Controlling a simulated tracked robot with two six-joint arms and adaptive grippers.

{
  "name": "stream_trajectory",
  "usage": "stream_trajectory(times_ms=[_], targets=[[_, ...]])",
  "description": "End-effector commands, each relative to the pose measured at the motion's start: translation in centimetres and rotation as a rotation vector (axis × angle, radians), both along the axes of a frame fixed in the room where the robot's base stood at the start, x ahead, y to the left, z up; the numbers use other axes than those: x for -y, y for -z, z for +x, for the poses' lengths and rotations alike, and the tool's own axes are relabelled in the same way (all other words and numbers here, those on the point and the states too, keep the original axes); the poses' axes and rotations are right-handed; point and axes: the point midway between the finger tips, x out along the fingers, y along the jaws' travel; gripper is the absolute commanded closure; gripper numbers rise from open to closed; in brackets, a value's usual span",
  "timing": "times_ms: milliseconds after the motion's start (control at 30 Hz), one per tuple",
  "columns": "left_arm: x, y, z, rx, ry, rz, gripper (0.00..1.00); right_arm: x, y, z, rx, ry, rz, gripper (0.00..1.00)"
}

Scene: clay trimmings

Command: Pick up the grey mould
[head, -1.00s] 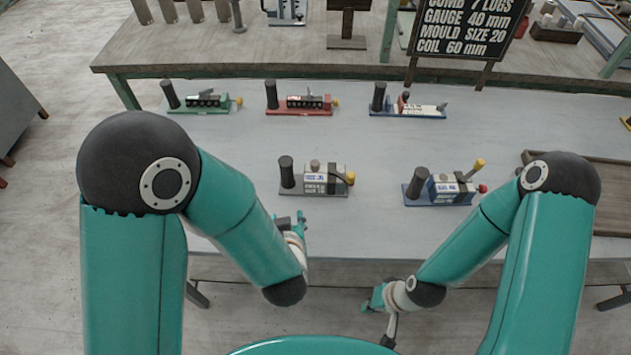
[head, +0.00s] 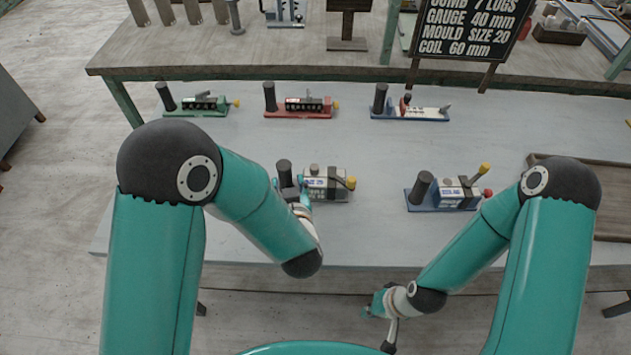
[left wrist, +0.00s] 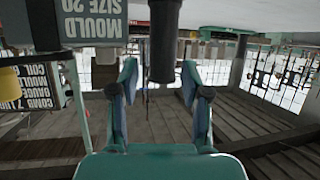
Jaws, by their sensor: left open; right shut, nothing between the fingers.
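The grey mould (head: 326,182) stands on the near part of the grey table, with a block, a yellow-tipped lever and a dark upright post (head: 284,172) at its left end. My left gripper (head: 291,190) is open at this post and partly hides the mould's left end. In the left wrist view the post (left wrist: 164,42) appears between the two spread fingers of my left gripper (left wrist: 160,78), with no contact visible. The labelled block (left wrist: 97,22) shows upside down at upper left. My right gripper (head: 374,303) is shut and empty, low in front of the table edge.
A blue mould (head: 455,192) stands to the right. Behind are a green mould (head: 203,104), a red mould (head: 303,105) and a blue-based one (head: 411,112). A brown tray (head: 615,212) lies at the right. The table between the rows is clear.

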Motion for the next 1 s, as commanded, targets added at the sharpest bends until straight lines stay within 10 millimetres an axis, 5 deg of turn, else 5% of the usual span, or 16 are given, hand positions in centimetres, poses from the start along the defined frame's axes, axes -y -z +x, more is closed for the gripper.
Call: stream_trajectory(times_ms=[500, 800, 1000], targets=[[-1.5, 2.3, 4.5, -0.002, -0.002, -0.001, 0.53, 0.0, -1.8, 0.0, 0.0, 0.0, 0.0, 1.0], [-1.5, 2.6, 5.0, 0.0, -0.001, 0.0, 0.53, 0.0, -1.8, 0.0, 0.0, 0.0, 0.0, 1.0], [-1.6, 2.5, 4.9, 0.0, -0.002, 0.0, 0.86, 0.0, -1.8, 0.0, 0.0, 0.0, 0.0, 1.0]])
